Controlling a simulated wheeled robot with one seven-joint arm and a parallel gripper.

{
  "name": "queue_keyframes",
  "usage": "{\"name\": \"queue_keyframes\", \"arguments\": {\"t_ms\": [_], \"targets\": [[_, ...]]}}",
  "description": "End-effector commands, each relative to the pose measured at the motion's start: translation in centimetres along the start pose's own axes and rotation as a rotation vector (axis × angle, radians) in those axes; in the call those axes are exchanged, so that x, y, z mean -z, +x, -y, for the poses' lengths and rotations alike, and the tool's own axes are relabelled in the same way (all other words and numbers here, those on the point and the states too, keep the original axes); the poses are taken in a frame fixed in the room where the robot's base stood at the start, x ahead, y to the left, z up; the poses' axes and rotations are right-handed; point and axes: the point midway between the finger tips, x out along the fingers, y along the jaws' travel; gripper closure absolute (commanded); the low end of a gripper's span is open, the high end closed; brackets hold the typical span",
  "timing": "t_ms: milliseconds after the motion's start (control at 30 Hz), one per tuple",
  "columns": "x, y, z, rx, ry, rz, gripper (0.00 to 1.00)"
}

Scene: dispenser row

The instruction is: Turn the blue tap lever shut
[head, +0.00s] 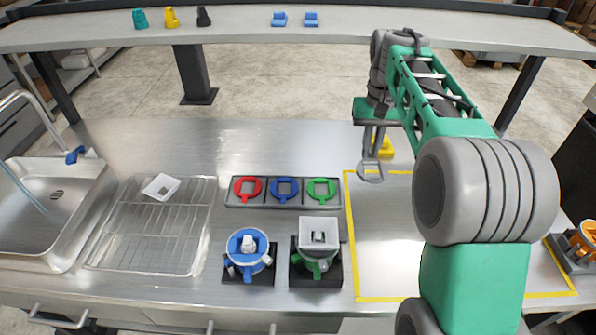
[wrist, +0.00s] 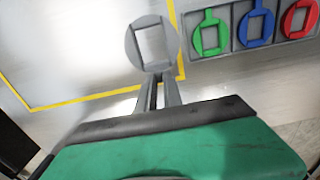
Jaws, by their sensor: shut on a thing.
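The blue tap lever (head: 75,155) is at the sink's back right rim, at the far left of the head view. A pale blue streak (head: 22,188), which looks like running water, slants into the sink basin. My gripper (head: 374,150) is far to the right of the lever, above the yellow-outlined area. It is shut on a grey ring with a square opening (head: 370,178). The wrist view shows my gripper (wrist: 158,82) with the grey ring (wrist: 132,45) at its fingertips. The tap lever is not in the wrist view.
A rack (head: 230,204) with red, blue and green frames lies mid-counter. Nearer are a blue dispenser (head: 248,268) and a green one (head: 317,262). A white piece (head: 161,187) lies on the wire drainer (head: 140,240). A raised shelf (head: 350,35) spans the back.

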Motion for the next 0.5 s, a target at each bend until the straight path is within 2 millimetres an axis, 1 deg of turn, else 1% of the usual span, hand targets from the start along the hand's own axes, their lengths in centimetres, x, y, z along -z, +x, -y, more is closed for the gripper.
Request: {"name": "queue_keyframes", "arguments": {"t_ms": [67, 200, 367, 500], "targets": [[-0.1, 0.8, 0.1, 0.000, -0.002, 0.003, 1.00], [-0.1, 3.6, 0.2, 0.000, -0.004, 0.004, 1.00], [0.0, 6.2, 0.1, 0.000, -0.002, 0.003, 1.00], [0.0, 8.9, 0.0, 0.000, -0.001, 0.003, 1.00]]}}
